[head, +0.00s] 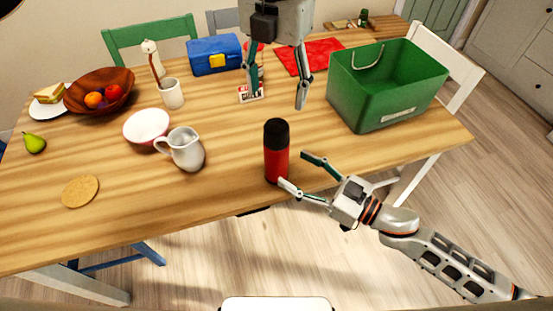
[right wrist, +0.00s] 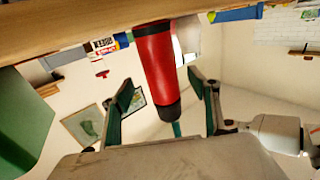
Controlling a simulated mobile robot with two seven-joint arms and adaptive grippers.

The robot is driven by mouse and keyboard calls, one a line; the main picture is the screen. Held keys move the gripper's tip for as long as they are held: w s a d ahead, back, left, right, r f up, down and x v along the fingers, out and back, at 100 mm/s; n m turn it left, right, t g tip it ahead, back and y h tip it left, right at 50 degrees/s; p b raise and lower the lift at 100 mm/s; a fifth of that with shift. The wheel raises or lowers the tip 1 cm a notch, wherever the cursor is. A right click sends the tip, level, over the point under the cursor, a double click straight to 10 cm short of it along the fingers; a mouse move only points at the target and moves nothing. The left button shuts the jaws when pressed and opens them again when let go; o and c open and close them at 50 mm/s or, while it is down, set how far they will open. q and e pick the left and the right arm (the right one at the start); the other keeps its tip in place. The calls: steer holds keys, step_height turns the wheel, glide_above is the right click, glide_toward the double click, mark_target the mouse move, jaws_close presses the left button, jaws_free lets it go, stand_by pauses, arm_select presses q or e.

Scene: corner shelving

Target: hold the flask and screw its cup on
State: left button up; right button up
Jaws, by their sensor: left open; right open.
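The red flask (head: 276,165) stands upright near the front edge of the table. A black cup (head: 276,132) sits on its top; I cannot tell how tightly. My left gripper (head: 278,88) is open and empty, pointing down above and behind the flask. My right gripper (head: 294,170) is open just right of the flask, its fingers pointing at the red body. In the right wrist view the flask (right wrist: 155,62) appears inverted between the open fingers, with its black cup (right wrist: 166,109) lower in the picture. I see no grip on it.
A white pitcher (head: 186,151) and a pink-and-white bowl (head: 147,127) stand left of the flask. A large green bin (head: 375,105) stands to the right. A small printed box (head: 251,94) is behind, near my left fingers. The table's front left is mostly clear, with a round coaster (head: 80,191).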

steer(key=v, duration=0.5)
steer(key=shift+s+d, duration=0.2)
steer(key=shift+d, duration=0.15)
